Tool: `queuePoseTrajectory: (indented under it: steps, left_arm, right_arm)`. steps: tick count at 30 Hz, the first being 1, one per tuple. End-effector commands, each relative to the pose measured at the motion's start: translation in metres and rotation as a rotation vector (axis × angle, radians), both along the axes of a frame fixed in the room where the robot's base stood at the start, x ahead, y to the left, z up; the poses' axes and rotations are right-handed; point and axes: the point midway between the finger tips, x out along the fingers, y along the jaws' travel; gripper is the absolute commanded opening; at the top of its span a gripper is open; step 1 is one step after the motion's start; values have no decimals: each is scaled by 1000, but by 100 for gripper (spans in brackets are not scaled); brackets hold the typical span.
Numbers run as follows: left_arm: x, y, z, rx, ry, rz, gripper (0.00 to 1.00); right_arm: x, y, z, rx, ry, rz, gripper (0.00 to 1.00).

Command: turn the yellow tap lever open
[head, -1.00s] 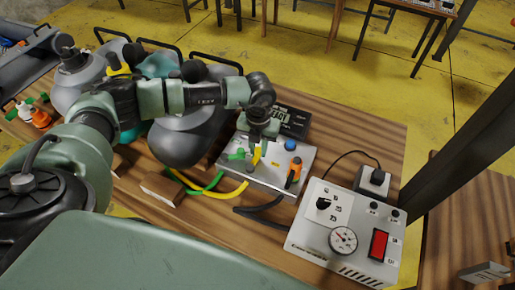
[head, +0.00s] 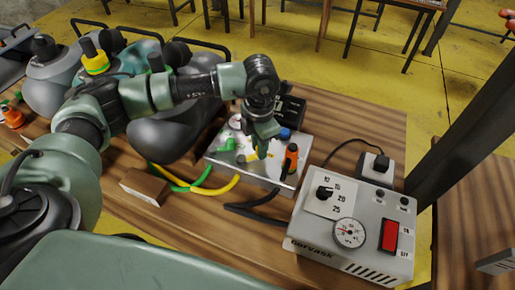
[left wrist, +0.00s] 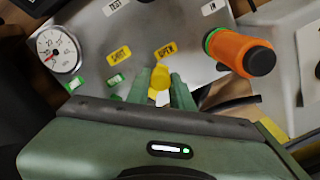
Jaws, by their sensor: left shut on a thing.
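The yellow tap lever (left wrist: 159,80) sits on a grey metal panel (left wrist: 190,75), between my left gripper's fingers in the left wrist view. Yellow labels SHUT (left wrist: 118,55) and OPEN (left wrist: 166,52) are on the panel just beyond the lever. My left gripper (head: 262,151) is over the panel (head: 240,168) in the head view and hides most of the lever there. It is shut on the lever. My right gripper is in neither current view.
An orange-handled fitting (head: 291,158) stands close right of my left gripper. A green fitting (head: 228,145) is to its left. Yellow and green hoses (head: 215,188) run at the front left. A grey control box (head: 345,225) is at the right; grey inflatable tubes lie left.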

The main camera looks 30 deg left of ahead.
Motion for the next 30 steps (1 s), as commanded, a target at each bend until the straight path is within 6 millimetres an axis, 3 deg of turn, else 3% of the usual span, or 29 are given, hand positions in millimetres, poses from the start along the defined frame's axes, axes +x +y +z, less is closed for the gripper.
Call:
queuePoseTrajectory:
  steps: [9, 26, 27, 30]
  left_arm:
    - [-4, -4, 0, -1, -5, -128, 0]
    - [-6, -5, 2, -2, -4, -158, 0]
    - [-6, -5, 2, -1, -3, -158, 30]
    - [-6, -5, 1, -2, -2, -158, 31]
  right_arm:
    - [0, 0, -17, -1, 0, 0, 36]
    - [0, -3, -18, -4, 0, 1, 36]
    - [0, -3, -18, -4, 0, 1, 36]
    - [0, -3, -18, -4, 0, 1, 36]
